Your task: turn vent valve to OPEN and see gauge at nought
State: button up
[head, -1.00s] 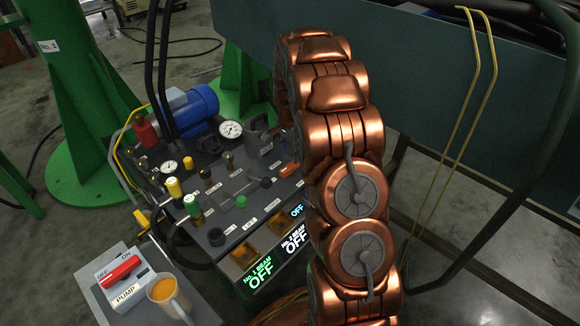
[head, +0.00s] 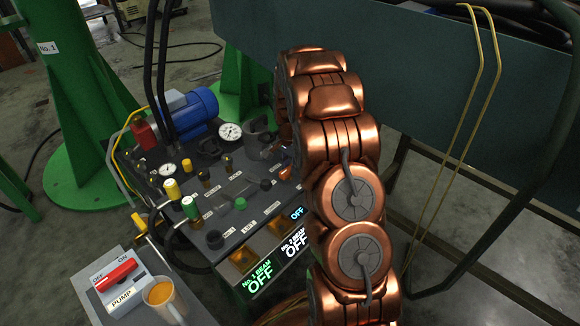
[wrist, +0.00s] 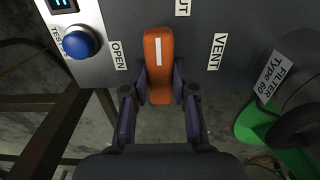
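The vent valve is an orange lever (wrist: 158,65) with a white stripe, on the grey panel in the wrist view. The stripe runs up the picture towards a cut-off label ending "UT". The OPEN label (wrist: 118,56) is left of the lever and the VENT label (wrist: 217,51) right. My gripper (wrist: 160,88) has one finger on each side of the lever's lower end, close against it, and looks shut on it. In the head view the lever (head: 286,173) shows partly beside my copper arm. A white round gauge (head: 230,131) stands at the console's back; its needle is too small to read.
A blue TEST button (wrist: 80,42) sits left of the lever. A smaller gauge (head: 169,169), yellow and green knobs and a blue motor (head: 190,112) crowd the console. The pump box (head: 120,283) and an orange-filled mug (head: 160,296) stand at front left.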

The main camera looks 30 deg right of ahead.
grip_shut()
jog(key=shift+r+n+p, duration=0.1)
jog(key=shift+n+p, duration=0.2)
jog(key=shift+p, duration=0.15)
jog(key=shift+s+r+n+p, duration=0.1)
jog(key=shift+n+p, duration=0.8)
jog(key=shift+p, duration=0.35)
jog(key=n+p, duration=0.8)
jog(key=n, duration=0.2)
jog(key=shift+n, duration=0.4)
jog(key=n, duration=0.1)
jog(key=n+p, duration=0.1)
jog(key=n, duration=0.1)
jog(key=n+p, duration=0.1)
jog(key=shift+f+n, duration=0.25)
jog(key=shift+n, duration=0.05)
